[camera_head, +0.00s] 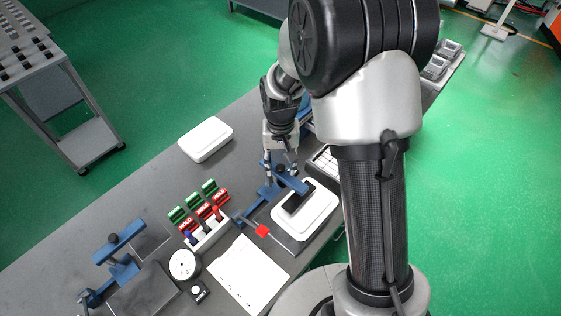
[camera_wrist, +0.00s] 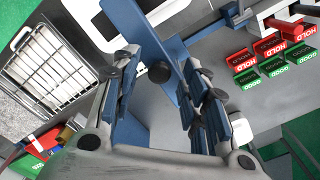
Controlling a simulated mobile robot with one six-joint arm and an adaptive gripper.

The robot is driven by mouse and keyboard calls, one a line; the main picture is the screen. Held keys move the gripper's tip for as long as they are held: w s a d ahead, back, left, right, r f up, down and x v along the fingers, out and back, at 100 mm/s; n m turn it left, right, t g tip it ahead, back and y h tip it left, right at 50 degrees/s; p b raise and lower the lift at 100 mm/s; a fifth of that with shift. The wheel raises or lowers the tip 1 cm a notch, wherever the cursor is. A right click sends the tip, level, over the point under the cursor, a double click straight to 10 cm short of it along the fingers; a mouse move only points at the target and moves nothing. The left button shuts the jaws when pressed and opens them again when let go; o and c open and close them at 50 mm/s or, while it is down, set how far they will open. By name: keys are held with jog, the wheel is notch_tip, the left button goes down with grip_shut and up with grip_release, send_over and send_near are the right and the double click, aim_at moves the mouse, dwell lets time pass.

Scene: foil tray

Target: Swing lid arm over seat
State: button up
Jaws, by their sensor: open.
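A blue lid arm (camera_head: 293,183) with a dark round knob is part of a blue fixture near the middle of the bench in the head view. Its far end reaches the edge of a white rounded tray (camera_head: 322,213) with a dark recess. In the wrist view the blue arm (camera_wrist: 178,88) runs between my fingers, with the black knob (camera_wrist: 159,72) in the gap. My gripper (camera_wrist: 165,95) is open, its blue-padded fingers apart on either side of the knob, with no clear contact. It shows in the head view (camera_head: 281,172) just above the arm. The seat is not clearly identifiable.
Red and green HOLD and GOOD blocks (camera_head: 197,212) stand left of the fixture. A second blue fixture (camera_head: 118,242) is at the lower left, near a round dial (camera_head: 183,264). A white box (camera_head: 205,139) lies behind. A wire rack (camera_wrist: 52,65) shows in the wrist view.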

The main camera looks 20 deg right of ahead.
aim_at(281, 167)
notch_tip(281, 167, up, 12)
dwell(0.6)
jog(key=s+r+n+t+b, duration=0.15)
jog(key=s+r+b, duration=0.35)
jog(key=s, duration=0.6)
jog(key=s+d+f+t+b, duration=0.1)
jog(key=s+t+b, duration=0.1)
jog(key=s, duration=1)
jog(key=shift+d+f+n+t, duration=0.15)
jog(key=shift+f+n+t, duration=0.3)
jog(key=shift+t, duration=0.1)
